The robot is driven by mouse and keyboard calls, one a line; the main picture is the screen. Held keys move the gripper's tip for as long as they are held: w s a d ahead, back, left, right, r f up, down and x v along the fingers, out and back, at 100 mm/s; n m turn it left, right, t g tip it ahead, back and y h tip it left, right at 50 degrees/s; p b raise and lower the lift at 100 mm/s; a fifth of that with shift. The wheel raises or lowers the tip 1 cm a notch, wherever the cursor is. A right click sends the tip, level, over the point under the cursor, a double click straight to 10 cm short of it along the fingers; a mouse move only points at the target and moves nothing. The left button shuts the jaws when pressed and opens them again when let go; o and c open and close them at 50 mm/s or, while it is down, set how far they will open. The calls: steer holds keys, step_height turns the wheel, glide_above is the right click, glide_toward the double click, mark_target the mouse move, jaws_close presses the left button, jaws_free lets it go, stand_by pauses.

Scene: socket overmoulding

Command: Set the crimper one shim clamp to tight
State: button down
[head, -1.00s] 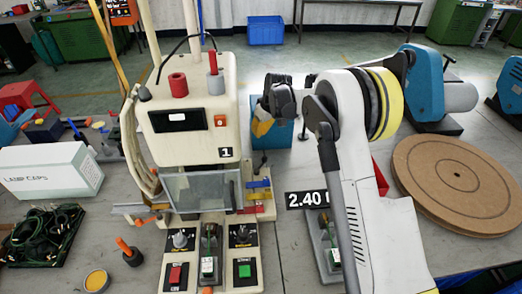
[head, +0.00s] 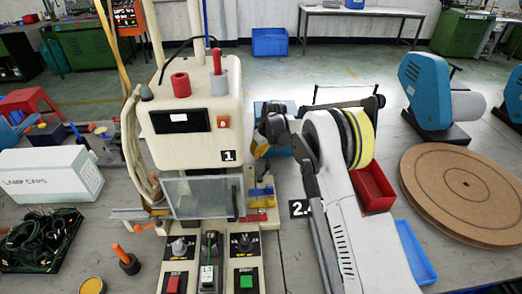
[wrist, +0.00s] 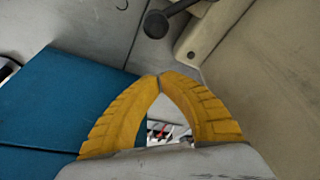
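Crimper one (head: 190,147) is the cream machine marked 1, left of centre in the head view. In the wrist view, a lever with a dark ball end (wrist: 157,24) sticks out beside a cream part; it may be the shim clamp, but its setting cannot be read. My gripper (head: 260,150) is at the right side of the crimper in the head view. In the wrist view its yellow fingertips (wrist: 160,77) meet, with nothing held between them. The ball end is beyond the tips, apart from them. My arm hides part of the crimper's right side in the head view.
A blue block (wrist: 55,105) lies left of my fingers in the wrist view. A red bin (head: 374,187), a blue tray (head: 416,252) and round brown boards (head: 465,190) are right of my arm. A clear guard (head: 200,197) covers the crimper's front, above the red and green buttons.

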steer(key=shift+s+d+r+b, duration=0.1)
steer(key=shift+s+d+b, duration=0.15)
steer(key=shift+s+d, duration=0.45)
steer(key=shift+s+d+b, duration=0.2)
steer(key=shift+s+d, duration=0.3)
steer(key=shift+s, duration=0.4)
steer(key=shift+r, duration=0.1)
steer(key=shift+s+d+m, duration=0.2)
steer(key=shift+d+m, duration=0.25)
steer(key=shift+m, duration=0.15)
steer(key=shift+s+d+m+t+h, duration=0.35)
steer(key=shift+d+m, duration=0.3)
steer(key=shift+m, duration=0.35)
steer(key=s+d+m+h, duration=0.1)
steer(key=m, duration=0.1)
steer(key=shift+s+d+m, duration=0.15)
steer(key=shift+d+m, duration=0.05)
steer(key=shift+m, duration=0.1)
steer(key=s+m, duration=0.1)
steer(key=d+m+h, duration=0.1)
steer(key=m, duration=0.1)
steer(key=s+m, duration=0.1)
steer(key=shift+s+d+h+b, duration=0.25)
steer(key=shift+s+d+b, duration=0.05)
steer(key=shift+d+b, duration=0.1)
steer(key=shift+s+d, duration=0.15)
steer(key=shift+s, duration=0.25)
